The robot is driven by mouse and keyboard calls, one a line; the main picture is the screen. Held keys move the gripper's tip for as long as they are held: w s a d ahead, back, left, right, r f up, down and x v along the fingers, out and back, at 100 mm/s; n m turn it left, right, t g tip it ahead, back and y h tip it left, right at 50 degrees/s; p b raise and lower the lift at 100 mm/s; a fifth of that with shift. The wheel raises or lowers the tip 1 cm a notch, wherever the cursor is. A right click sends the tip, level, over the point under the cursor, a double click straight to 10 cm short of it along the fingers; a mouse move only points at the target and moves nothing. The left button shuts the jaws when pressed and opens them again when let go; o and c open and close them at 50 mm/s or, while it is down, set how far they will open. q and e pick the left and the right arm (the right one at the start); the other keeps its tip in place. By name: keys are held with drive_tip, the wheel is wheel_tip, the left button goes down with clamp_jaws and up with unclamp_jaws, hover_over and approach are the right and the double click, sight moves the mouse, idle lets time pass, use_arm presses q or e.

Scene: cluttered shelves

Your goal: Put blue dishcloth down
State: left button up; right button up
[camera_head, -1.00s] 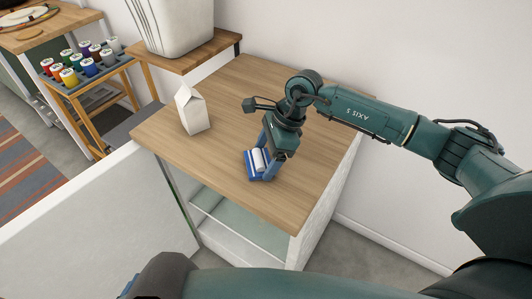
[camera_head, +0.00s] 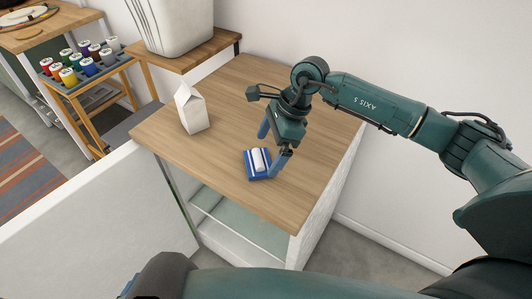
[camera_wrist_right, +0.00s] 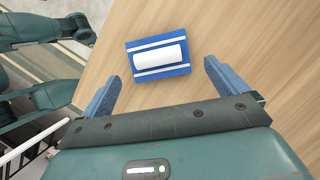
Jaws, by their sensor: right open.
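The blue dishcloth (camera_head: 251,171) with white stripes lies on the wooden top of the cabinet, and a white roll-shaped part (camera_head: 259,159) sits on its middle. In the right wrist view the dishcloth (camera_wrist_right: 178,73) lies flat ahead of the fingers, with the white part (camera_wrist_right: 160,55) across it. My right gripper (camera_head: 271,150) is open and empty, just above and beside the dishcloth. Its two blue fingers (camera_wrist_right: 160,83) are spread wide and do not appear to touch the cloth. My left gripper cannot be made out in the head view.
A white carton (camera_head: 192,112) stands on the cabinet top (camera_head: 220,150), left of the dishcloth. A pale ribbed container (camera_head: 172,25) stands on a wooden shelf behind. A rack of coloured jars (camera_head: 84,68) is at the far left. The cabinet top around the cloth is mostly clear.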

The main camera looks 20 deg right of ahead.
drive_tip(key=v, duration=0.9)
drive_tip(key=shift+r+b, duration=0.2)
drive_tip(key=shift+b, duration=0.15)
drive_tip(key=shift+d, duration=0.1)
